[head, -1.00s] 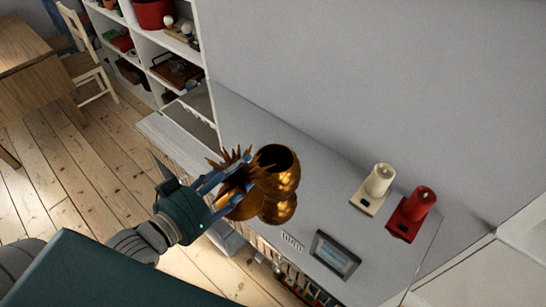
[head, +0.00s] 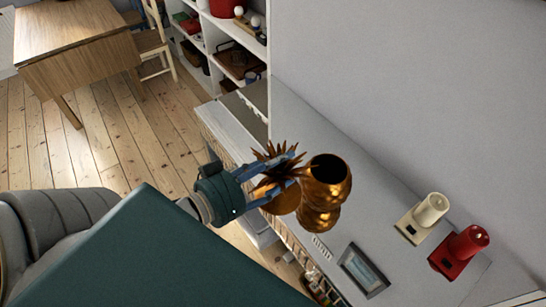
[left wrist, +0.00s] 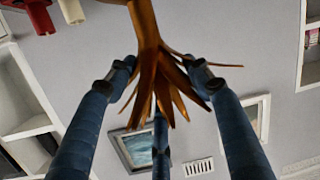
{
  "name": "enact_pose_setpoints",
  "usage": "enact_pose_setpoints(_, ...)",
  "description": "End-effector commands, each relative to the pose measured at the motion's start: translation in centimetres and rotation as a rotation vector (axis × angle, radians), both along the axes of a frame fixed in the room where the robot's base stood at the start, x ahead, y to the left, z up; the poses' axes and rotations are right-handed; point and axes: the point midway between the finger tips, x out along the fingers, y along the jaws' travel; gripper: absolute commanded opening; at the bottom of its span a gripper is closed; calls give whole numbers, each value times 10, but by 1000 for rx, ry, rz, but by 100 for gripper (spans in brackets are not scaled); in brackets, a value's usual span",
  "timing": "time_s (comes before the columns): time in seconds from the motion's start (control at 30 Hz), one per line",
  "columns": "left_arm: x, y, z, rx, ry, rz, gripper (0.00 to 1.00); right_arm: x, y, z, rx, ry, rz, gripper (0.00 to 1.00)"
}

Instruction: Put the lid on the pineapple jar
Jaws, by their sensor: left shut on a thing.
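The pineapple jar (head: 325,192) is shiny gold and stands uncovered on the grey cabinet top, its round dark opening facing up. The lid (head: 284,201) is gold with spiky pineapple leaves. My left gripper (head: 280,172) is shut on the lid's leaves and holds it just left of the jar in the head view; I cannot tell whether they touch. In the left wrist view the lid's leaves (left wrist: 158,70) are between the blue fingers, and the lid's body is mostly out of frame. My right gripper is not in view.
A wall runs behind. White shelves (head: 262,62) and a wooden table (head: 75,50) are farther back.

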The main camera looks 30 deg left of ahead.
Motion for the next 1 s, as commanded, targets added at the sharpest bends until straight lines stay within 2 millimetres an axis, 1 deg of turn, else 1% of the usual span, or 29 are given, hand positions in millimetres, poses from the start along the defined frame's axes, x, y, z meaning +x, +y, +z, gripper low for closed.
enact_pose_setpoints(0.03, 6, -2, 3, -1, -6, 0, 0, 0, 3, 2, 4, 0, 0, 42)
enact_pose_setpoints(0.2, 22, -8, 3, 0, -5, 0, 0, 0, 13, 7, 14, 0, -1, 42)
enact_pose_setpoints(0.3, 32, -11, 2, 0, -5, 0, 0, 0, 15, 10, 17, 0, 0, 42)
enact_pose_setpoints(0.57, 56, -20, 1, -2, -3, 0, 0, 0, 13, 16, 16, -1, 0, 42)
enact_pose_setpoints(1.0, 98, -36, 1, 1, -5, -1, 0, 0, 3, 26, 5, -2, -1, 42)
